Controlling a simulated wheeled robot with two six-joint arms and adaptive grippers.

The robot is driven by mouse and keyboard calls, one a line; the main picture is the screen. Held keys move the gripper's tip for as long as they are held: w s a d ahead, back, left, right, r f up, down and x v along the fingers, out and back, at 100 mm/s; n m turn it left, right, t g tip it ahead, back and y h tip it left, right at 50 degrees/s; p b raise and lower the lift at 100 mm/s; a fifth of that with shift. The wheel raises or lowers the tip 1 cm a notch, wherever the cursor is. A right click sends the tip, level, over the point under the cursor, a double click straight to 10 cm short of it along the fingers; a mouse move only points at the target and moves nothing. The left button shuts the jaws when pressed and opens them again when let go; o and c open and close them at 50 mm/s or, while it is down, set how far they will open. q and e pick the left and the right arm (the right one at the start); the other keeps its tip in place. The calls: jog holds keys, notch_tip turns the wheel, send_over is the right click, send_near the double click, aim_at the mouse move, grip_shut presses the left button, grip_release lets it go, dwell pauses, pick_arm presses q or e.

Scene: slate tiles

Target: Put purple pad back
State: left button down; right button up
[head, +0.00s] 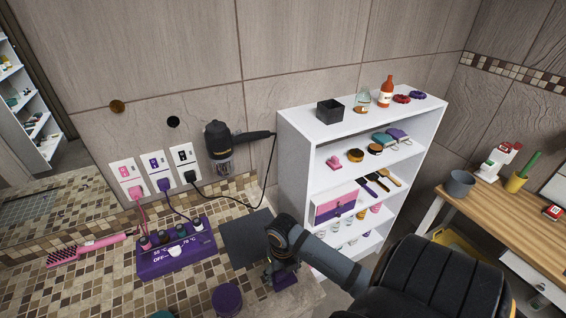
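A small dark purple pad (287,281) is at the counter's right front corner, right at the fingertips of my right gripper (278,272). My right gripper points down there, its arm coming in from the right. The fingers are dark and partly hidden, so I cannot tell whether they are closed on the pad or only beside it. Folded pads or cloths, one teal (382,139) and one bluish purple (399,135), lie on the white shelf unit's (300,127) upper inner shelf. My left gripper is not in view.
On the tiled counter are a dark mat (247,236), a purple heater box (177,250) with cords, a pink brush (86,248) and a purple round jar (227,299). A hair dryer (218,141) hangs on the wall. A wooden desk (510,217) stands right.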

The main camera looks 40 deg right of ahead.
aim_at(283, 273)
jog(key=shift+r, duration=0.65)
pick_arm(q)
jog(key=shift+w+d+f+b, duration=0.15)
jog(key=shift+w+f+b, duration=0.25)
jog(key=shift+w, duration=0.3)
pick_arm(e)
notch_tip(283, 273, up, 11)
